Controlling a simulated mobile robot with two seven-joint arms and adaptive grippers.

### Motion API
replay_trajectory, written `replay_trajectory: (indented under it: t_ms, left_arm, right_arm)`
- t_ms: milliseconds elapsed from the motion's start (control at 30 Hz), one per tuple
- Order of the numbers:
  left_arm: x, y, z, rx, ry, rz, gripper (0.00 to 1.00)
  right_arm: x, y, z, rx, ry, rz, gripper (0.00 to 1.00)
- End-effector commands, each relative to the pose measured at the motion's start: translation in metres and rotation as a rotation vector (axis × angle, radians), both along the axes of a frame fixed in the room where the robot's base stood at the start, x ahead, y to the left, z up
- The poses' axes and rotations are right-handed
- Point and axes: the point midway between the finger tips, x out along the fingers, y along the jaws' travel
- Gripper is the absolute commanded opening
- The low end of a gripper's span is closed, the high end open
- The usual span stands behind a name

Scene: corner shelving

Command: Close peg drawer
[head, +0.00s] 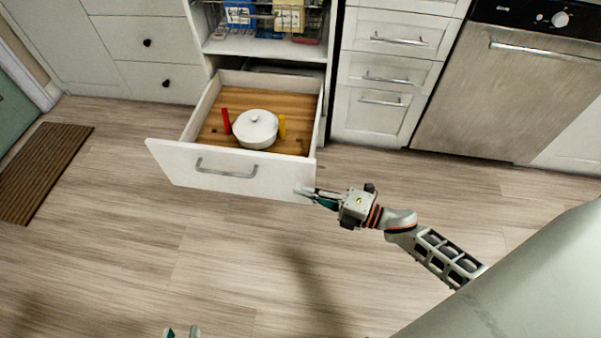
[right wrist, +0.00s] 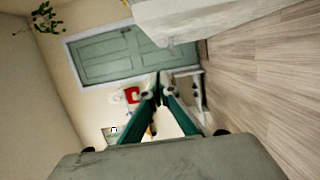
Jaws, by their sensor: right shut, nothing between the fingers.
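The peg drawer (head: 185,170) is pulled far out of the lower cabinet in the head view. It has a white front with a grey bar handle (head: 227,174) and a wooden peg-board floor. A white lidded pot (head: 256,130) stands inside, between a red peg (head: 226,121) and a yellow peg (head: 282,127). My right gripper (head: 303,191) is shut and empty, with its tips at the right end of the drawer front; I cannot tell whether they touch it. Its closed fingers show in the right wrist view (right wrist: 159,78). Only the tips of my left gripper (head: 181,332) show at the bottom edge.
An open shelf with wire baskets (head: 265,18) is above the drawer. Closed drawers (head: 385,75) and a steel dishwasher (head: 510,85) stand to the right. A brown mat (head: 45,170) lies at the left. The wood floor in front is clear.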

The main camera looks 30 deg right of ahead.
Motion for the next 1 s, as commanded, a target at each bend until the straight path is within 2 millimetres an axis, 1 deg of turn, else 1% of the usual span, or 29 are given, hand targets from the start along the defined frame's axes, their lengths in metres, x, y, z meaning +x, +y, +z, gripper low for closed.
replay_trajectory:
  t_ms: [200,400,500,700,1000]
  left_arm:
    - [0.000,-0.002,0.000,-0.014,0.000,0.003,0.25]
    - [0.001,-0.005,0.002,-0.029,-0.003,0.006,0.25]
    - [0.001,-0.006,0.001,-0.040,-0.003,0.008,0.25]
    - [0.004,-0.009,0.007,-0.062,-0.013,0.013,0.25]
    - [0.006,-0.011,0.008,-0.072,-0.016,0.016,0.25]
  right_arm:
    - [0.033,0.028,-0.001,0.002,0.001,-0.001,0.00]
    - [0.062,0.053,-0.002,0.002,0.003,-0.001,0.00]
    - [0.074,0.040,-0.004,-0.002,0.004,-0.002,0.00]
    - [0.088,0.030,-0.003,0.000,0.004,0.000,0.00]
    - [0.093,0.027,0.000,0.002,0.001,-0.001,0.00]
